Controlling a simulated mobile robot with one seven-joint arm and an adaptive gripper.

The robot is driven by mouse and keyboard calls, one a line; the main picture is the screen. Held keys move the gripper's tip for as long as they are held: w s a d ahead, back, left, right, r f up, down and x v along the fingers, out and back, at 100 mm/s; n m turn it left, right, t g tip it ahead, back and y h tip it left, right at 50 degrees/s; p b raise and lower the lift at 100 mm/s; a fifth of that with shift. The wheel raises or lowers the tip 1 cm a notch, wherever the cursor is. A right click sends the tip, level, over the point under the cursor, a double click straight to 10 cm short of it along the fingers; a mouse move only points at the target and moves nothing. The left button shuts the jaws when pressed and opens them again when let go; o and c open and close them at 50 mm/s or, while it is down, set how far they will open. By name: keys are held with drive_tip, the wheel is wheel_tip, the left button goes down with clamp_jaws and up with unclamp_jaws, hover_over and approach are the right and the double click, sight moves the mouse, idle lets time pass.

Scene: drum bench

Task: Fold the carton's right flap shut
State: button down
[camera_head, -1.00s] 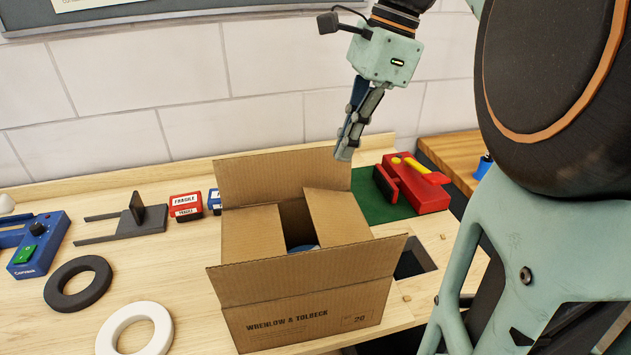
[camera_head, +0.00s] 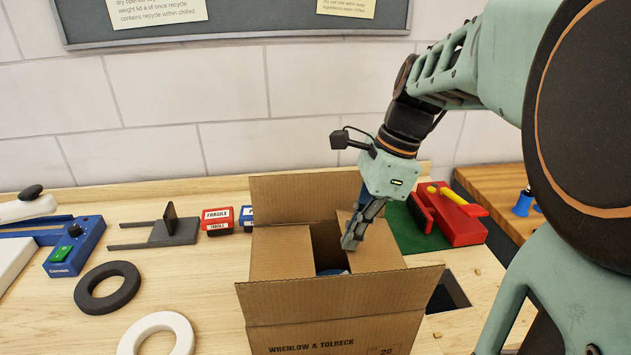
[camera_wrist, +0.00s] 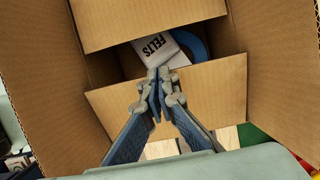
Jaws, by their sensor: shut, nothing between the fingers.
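The brown carton (camera_head: 335,334) stands on the bench. Its back flap (camera_head: 290,200) stands up and its front flap (camera_head: 335,294) leans outward. The left flap (camera_head: 281,252) and right flap (camera_head: 377,256) lean in over the opening, with a gap between them. My gripper (camera_head: 350,243) is shut and empty, fingers pointing down at the right flap's inner edge. In the wrist view, my gripper (camera_wrist: 158,86) overlaps the edge of the right flap (camera_wrist: 215,95); I cannot tell whether it touches. A white box marked FELTS (camera_wrist: 160,50) and a blue ring-like thing (camera_wrist: 193,46) lie inside.
A red clamp-like tool (camera_head: 452,213) lies on a green mat behind the carton's right. Small FRAGILE boxes (camera_head: 217,220) stand at its back left. A dark ring (camera_head: 107,288) and a white ring (camera_head: 157,331) lie left. A dark bench recess (camera_head: 447,293) is at its right.

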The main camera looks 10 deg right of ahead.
idle(0.3)
drive_tip(key=shift+a+f+h+p, duration=0.4)
drive_tip(key=shift+f+h, duration=0.1)
drive_tip(key=shift+h, duration=0.1)
drive_tip(key=shift+a+f, duration=0.25)
drive_tip(key=shift+f, duration=0.75)
drive_tip(key=shift+r, duration=0.1)
